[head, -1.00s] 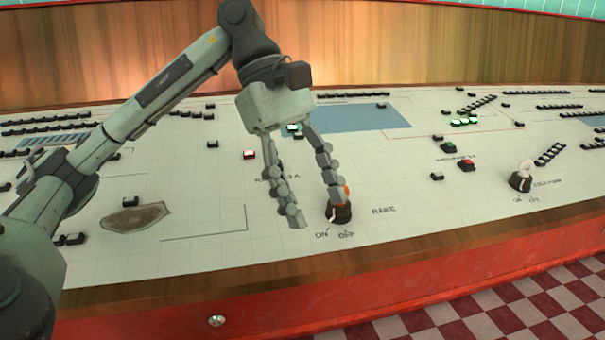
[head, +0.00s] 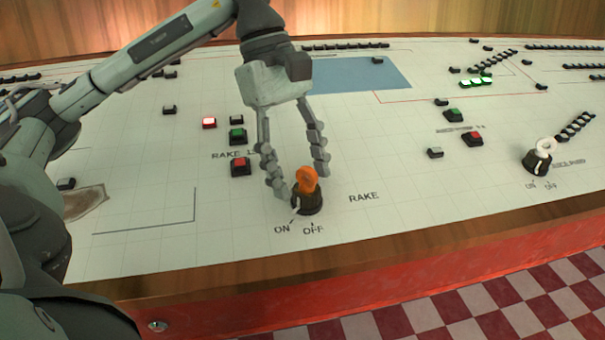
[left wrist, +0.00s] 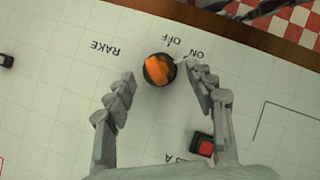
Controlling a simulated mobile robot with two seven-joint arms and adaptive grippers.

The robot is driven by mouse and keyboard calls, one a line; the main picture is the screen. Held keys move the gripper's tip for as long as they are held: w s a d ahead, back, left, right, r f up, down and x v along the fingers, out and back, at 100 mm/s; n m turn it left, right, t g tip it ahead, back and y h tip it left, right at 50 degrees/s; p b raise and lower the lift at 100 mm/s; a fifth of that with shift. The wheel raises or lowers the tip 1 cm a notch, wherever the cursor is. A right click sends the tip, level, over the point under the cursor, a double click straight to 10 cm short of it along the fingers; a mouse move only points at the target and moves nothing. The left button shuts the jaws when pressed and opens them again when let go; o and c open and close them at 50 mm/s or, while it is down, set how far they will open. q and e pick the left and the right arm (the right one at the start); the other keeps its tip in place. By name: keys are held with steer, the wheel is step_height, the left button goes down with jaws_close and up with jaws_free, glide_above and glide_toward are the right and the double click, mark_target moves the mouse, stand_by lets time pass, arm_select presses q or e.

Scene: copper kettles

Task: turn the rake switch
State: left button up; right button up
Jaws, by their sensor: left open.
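The rake switch (head: 307,198) is an orange knob on a round black base, beside the printed word RAKE, with ON and OFF marks at its front. In the left wrist view the orange knob (left wrist: 157,70) lies between the two fingertips. My left gripper (head: 299,183) points down at the panel and is open, one finger to each side of the knob, with nothing held. In the left wrist view a gap shows between the knob and the left finger; the right finger is close to the base, and I cannot tell whether it touches.
A red button (head: 240,167) and a green button (head: 237,136) sit left of the gripper. A similar switch with a white knob (head: 543,146) stands at the right. The wooden front edge (head: 330,256) runs below the switch. Bare panel lies right of RAKE.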

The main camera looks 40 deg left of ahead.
arm_select(q)
steer(key=shift+d+f, duration=0.25)
steer(key=shift+f, duration=0.3)
steer(key=shift+c, duration=0.3)
steer(key=c, duration=1.1)
